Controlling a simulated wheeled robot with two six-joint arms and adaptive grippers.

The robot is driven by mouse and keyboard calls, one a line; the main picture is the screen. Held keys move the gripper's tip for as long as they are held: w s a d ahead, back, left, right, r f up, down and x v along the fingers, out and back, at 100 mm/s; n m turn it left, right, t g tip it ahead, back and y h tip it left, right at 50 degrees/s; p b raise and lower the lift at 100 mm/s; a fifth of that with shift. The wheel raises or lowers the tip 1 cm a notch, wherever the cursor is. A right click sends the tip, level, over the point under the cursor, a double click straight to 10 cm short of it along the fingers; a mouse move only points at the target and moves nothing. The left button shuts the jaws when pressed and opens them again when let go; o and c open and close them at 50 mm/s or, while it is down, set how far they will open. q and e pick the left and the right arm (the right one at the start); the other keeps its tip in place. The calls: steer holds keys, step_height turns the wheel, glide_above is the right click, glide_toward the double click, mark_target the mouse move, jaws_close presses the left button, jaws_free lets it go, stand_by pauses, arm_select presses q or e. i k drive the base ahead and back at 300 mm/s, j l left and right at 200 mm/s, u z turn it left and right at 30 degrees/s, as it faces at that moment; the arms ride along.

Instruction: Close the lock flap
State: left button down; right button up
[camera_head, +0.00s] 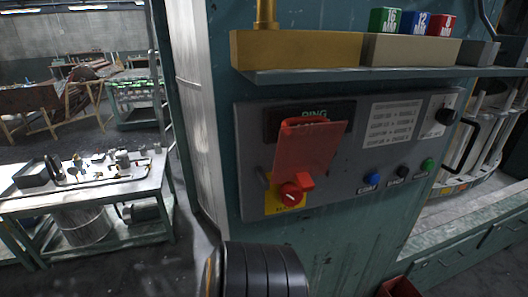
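The red lock flap (308,148) is on the grey control panel (252,125). It stands swung up and sticks out from the panel, hiding part of the dark display window (280,120). Its lower end is beside a red rotary switch (290,194) on a yellow plate (274,205). The switch face is uncovered. A dark ribbed cylindrical part, which looks like one of my arm links, rises at the bottom centre below the panel, apart from the flap. Neither gripper's fingers show in the head view.
A shelf (350,74) with blocks juts out above. A workbench (85,190) stands at left. Space before the panel looks clear.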

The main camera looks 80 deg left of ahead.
mark_target(309, 150)
steer(key=k+j, duration=0.15)
steer(key=j, duration=0.2)
steer(key=k+j+u, duration=0.1)
steer(key=j, duration=0.2)
steer(key=k+j+u, duration=0.1)
steer(key=j, duration=0.25)
steer(key=k+j, duration=0.15)
steer(key=j, duration=0.2)
steer(key=k+j+u, duration=0.1)
steer(key=j, duration=0.25)
steer(key=k+l, duration=0.15)
steer(key=l, duration=0.25)
steer(key=k+l, duration=0.1)
steer(key=l, duration=0.25)
steer(key=k+l+u, duration=0.1)
steer(key=l, duration=0.3)
steer(key=k+l, duration=0.2)
steer(key=l, duration=0.15)
steer(key=k+l, duration=0.1)
steer(key=l, duration=0.3)
